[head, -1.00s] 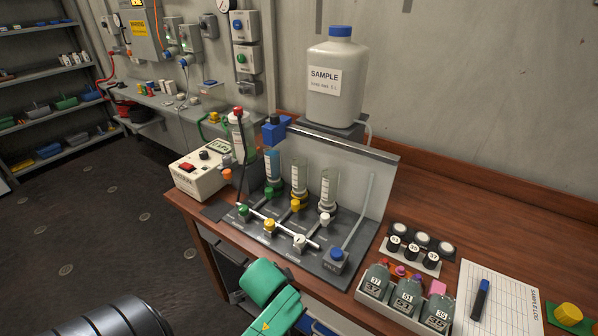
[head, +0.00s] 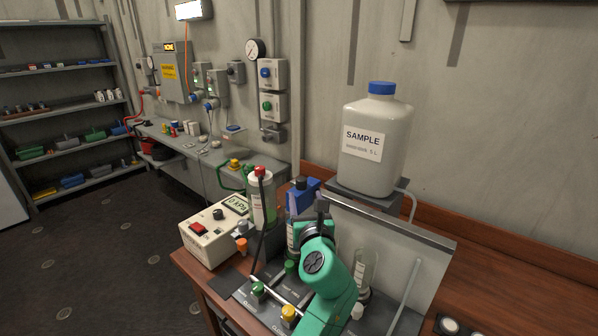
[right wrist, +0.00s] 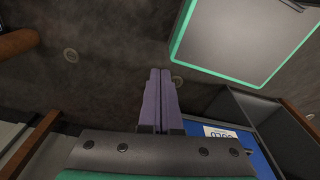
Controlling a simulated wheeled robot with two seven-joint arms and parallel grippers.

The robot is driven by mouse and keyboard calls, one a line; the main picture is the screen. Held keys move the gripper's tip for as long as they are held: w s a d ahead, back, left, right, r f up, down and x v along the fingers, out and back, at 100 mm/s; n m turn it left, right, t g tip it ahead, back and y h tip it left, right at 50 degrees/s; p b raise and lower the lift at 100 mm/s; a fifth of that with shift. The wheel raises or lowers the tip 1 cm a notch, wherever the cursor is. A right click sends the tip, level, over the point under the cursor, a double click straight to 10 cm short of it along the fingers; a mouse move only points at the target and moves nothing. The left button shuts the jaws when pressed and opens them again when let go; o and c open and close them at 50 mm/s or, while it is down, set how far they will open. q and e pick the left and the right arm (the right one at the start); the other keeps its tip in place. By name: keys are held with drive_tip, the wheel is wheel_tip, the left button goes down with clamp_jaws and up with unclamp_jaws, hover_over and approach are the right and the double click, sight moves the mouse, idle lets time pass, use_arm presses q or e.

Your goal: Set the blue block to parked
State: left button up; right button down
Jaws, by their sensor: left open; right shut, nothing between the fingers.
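The blue block (head: 306,193) sits at the upper left end of the upright grey panel (head: 385,225) behind the rack of tubes in the head view. A small darker knob shows on its top. My left gripper (head: 314,208) is open, with a grey-purple finger right in front of the block's right side. I cannot tell whether it touches the block. The teal wrist hides part of the rack and the other finger. My right gripper (right wrist: 160,72) is shut and empty in the right wrist view, pointing over the dark floor.
A large white sample jug (head: 376,145) stands behind the panel. A white meter box (head: 215,232) and a red-capped bottle (head: 262,200) stand left of the rack. Yellow (head: 289,314) and green (head: 258,289) valve knobs are in front. A blue drawer front (right wrist: 262,160) is beside my right gripper.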

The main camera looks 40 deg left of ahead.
sight(303, 185)
use_arm(q)
drive_tip(key=x, duration=0.2)
drive_tip(key=r+p+x, duration=0.1)
drive_tip(key=x, duration=0.2)
drive_tip(key=shift+r, duration=0.15)
drive_tip(key=x, duration=0.4)
drive_tip(key=f+x, duration=0.1)
drive_tip(key=x, duration=0.1)
drive_tip(key=shift+w+a+f+p, duration=0.1)
drive_tip(key=shift+w+a+p, duration=0.1)
drive_tip(key=shift+a+p, duration=0.15)
drive_tip(key=shift+w, duration=0.1)
drive_tip(key=shift+a, duration=0.15)
clamp_jaws()
use_arm(e)
drive_tip(key=shift+s+d+r, duration=0.25)
drive_tip(key=shift+s+r, duration=0.05)
drive_tip(key=shift+r, duration=0.2)
drive_tip(key=shift+s+d+r, duration=0.25)
drive_tip(key=shift+s+r, duration=0.05)
drive_tip(key=shift+r, duration=0.15)
drive_tip(key=shift+d, duration=0.1)
